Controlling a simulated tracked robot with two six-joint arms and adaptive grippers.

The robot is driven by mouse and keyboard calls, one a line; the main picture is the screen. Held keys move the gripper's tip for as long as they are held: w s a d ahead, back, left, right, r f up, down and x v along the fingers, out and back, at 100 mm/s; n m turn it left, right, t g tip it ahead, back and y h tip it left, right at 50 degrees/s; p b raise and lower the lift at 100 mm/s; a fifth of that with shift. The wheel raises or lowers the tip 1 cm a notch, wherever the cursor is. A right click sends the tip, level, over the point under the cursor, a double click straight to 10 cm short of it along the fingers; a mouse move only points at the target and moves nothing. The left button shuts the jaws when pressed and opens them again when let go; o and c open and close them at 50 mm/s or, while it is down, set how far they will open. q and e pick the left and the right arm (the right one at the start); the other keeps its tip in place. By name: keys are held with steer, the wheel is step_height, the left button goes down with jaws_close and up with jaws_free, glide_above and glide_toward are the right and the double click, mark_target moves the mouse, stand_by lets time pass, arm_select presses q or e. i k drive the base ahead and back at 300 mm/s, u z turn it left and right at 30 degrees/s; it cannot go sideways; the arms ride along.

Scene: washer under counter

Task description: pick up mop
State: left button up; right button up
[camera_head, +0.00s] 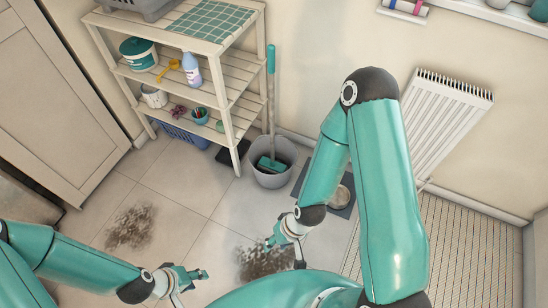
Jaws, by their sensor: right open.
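The mop (271,100) stands upright in a grey bucket (271,180) beside the shelf's right front leg. It has a teal grip at the top, a grey shaft and a teal head inside the bucket; the lower end is hidden by the bucket wall. My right gripper (282,252) is open and empty, low in front of the bucket and apart from it and the mop. My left gripper (196,286) is at the bottom of the view, further from the mop; its fingers look spread and it holds nothing.
A wooden shelf (232,128) with a tub, spray bottle and cups stands left of the bucket. A dark mat with a bowl (344,196) lies right of it. A white radiator (445,120) is on the wall. Dirt patches (131,226) mark the otherwise clear tiles.

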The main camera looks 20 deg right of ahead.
mark_target(271, 166)
steer(key=u, duration=0.05)
steer(key=i, duration=0.9)
steer(key=z, duration=0.05)
